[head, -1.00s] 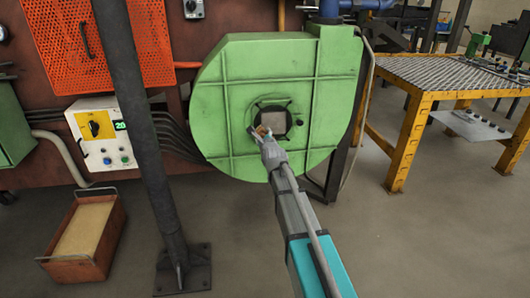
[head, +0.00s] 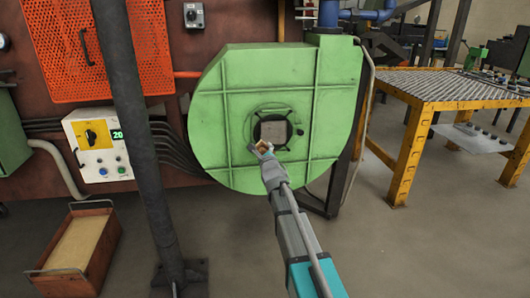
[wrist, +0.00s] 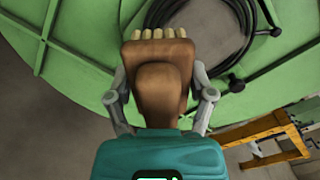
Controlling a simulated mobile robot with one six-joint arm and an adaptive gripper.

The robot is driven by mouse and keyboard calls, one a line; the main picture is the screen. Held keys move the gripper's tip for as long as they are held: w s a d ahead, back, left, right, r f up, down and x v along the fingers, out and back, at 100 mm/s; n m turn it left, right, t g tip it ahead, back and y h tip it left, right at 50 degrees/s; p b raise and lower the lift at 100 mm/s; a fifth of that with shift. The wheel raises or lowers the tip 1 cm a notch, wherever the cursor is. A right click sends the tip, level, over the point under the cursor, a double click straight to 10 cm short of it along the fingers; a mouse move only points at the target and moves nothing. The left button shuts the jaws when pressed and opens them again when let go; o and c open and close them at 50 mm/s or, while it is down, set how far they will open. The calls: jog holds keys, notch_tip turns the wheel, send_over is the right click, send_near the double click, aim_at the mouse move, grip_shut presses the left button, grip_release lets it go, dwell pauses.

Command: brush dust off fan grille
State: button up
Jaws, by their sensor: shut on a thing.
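My gripper (head: 263,150) is at the lower left edge of the grille in the head view. In the wrist view my gripper (wrist: 162,95) is shut on a brown wooden brush (wrist: 158,88) with pale bristle tufts at its far end.
A dark post (head: 148,140) stands left of the fan. A control box (head: 97,148) and a rusty bin (head: 75,250) are further left. A yellow-framed table (head: 440,90) is at the right. Open floor lies in front.

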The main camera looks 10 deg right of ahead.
aim_at(260, 132)
jog(key=shift+w, duration=0.15)
jog(key=shift+w, duration=2.85)
jog(key=shift+w, duration=1.05)
jog(key=shift+r, duration=0.15)
jog(key=shift+s+r+p, duration=0.15)
jog(key=shift+r+p, duration=0.55)
jog(key=shift+p, duration=0.15)
jog(key=shift+r+p, duration=0.75)
